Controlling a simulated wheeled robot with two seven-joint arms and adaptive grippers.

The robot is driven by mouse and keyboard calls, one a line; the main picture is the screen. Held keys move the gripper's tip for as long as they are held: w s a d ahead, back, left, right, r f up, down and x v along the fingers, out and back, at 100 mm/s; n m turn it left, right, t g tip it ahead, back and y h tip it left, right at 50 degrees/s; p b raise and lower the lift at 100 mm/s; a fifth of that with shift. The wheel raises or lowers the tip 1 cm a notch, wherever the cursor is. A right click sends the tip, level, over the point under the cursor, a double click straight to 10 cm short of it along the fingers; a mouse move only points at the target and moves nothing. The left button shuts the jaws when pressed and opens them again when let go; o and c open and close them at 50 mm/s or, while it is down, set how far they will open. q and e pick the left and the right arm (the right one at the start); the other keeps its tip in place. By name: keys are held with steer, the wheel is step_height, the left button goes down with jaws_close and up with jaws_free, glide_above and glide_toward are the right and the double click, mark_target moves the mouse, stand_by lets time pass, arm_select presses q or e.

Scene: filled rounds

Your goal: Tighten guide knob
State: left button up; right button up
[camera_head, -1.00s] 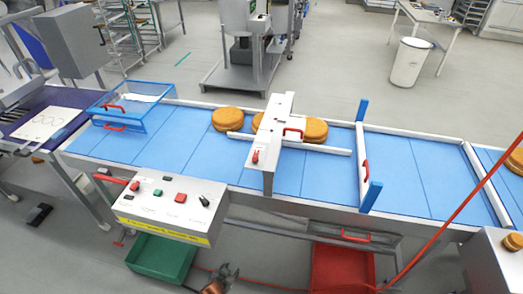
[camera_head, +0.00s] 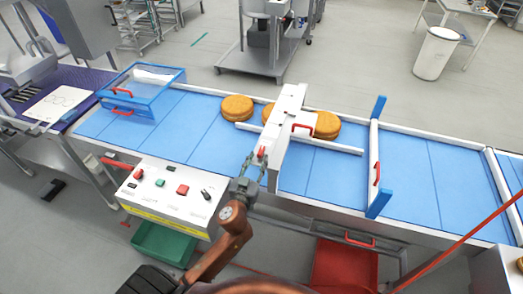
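The guide knob (camera_head: 261,152) is a small red knob on the near end of the white guide bridge (camera_head: 287,112) that crosses the blue conveyor. My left gripper (camera_head: 256,163) reaches up from the bottom to the conveyor's near edge. Its two fingers stand apart, just below and left of the knob. I cannot tell whether they touch it. The white guide rail (camera_head: 335,147) runs crosswise under the bridge. My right gripper is not in view.
Round orange-brown cakes (camera_head: 237,107) lie on the blue belt (camera_head: 195,130) beside and under the bridge. A control box (camera_head: 165,193) with red and green buttons stands left of my arm. Green (camera_head: 163,243) and red (camera_head: 345,265) bins are below. A red cable (camera_head: 470,235) slants at right.

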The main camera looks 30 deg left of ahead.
mark_target(261, 152)
arm_select(q)
steer(key=shift+x, duration=2.35)
steer(key=shift+f, duration=0.1)
jaws_close()
